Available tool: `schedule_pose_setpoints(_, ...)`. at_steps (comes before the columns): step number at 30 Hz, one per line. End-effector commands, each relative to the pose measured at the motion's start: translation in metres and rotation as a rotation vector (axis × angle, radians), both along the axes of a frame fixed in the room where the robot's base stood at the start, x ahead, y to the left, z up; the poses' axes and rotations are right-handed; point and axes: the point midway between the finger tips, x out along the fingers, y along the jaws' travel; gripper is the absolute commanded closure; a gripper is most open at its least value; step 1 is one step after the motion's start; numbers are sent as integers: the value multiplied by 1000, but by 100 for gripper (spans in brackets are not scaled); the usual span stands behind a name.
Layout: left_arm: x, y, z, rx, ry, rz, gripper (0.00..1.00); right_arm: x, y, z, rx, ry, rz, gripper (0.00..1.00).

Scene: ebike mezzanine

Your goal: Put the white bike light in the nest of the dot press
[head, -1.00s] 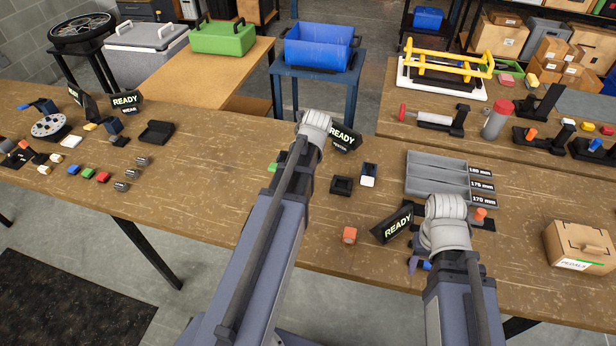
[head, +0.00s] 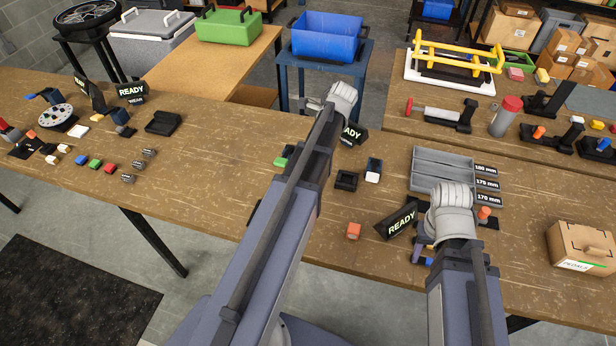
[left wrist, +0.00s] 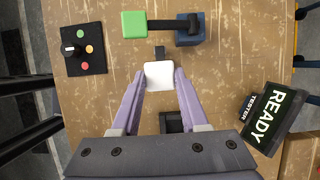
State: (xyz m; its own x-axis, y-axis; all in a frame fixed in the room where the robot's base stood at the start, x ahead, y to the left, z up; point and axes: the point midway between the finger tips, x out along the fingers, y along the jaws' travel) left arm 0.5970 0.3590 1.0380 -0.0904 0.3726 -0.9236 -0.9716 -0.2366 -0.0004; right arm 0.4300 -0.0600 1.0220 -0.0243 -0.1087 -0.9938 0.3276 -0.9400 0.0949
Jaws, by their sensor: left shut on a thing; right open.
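The white bike light (left wrist: 159,75) is a small white rounded square with a dark tab at its far edge. In the left wrist view it sits between the fingertips of my left gripper (left wrist: 160,80), which is shut on it. In the head view my left arm hides that gripper and the light. My right gripper (head: 422,254) is open, low over the table beside a READY sign (head: 402,222); its fingers are partly hidden by its wrist. I cannot tell for sure which fixture is the dot press; a black panel with coloured dots (left wrist: 84,49) lies left of the light.
The READY TESTER sign (left wrist: 271,118) stands to the right.

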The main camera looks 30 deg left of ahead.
Motion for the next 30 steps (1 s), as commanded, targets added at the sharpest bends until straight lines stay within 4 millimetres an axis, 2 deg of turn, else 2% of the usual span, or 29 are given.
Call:
schedule_pose_setpoints(5,0,0,-9,0,0,-1,100,0,0,-9,0,0,0,50)
schedule_pose_setpoints(16,0,0,-61,0,0,-2,100,0,0,-61,0,0,-2,50)
schedule_pose_setpoints(25,0,0,-66,0,0,-3,100,0,0,-66,0,0,-2,50)
schedule_pose_setpoints(30,0,0,-84,0,0,-3,100,0,0,-84,0,0,-2,50)
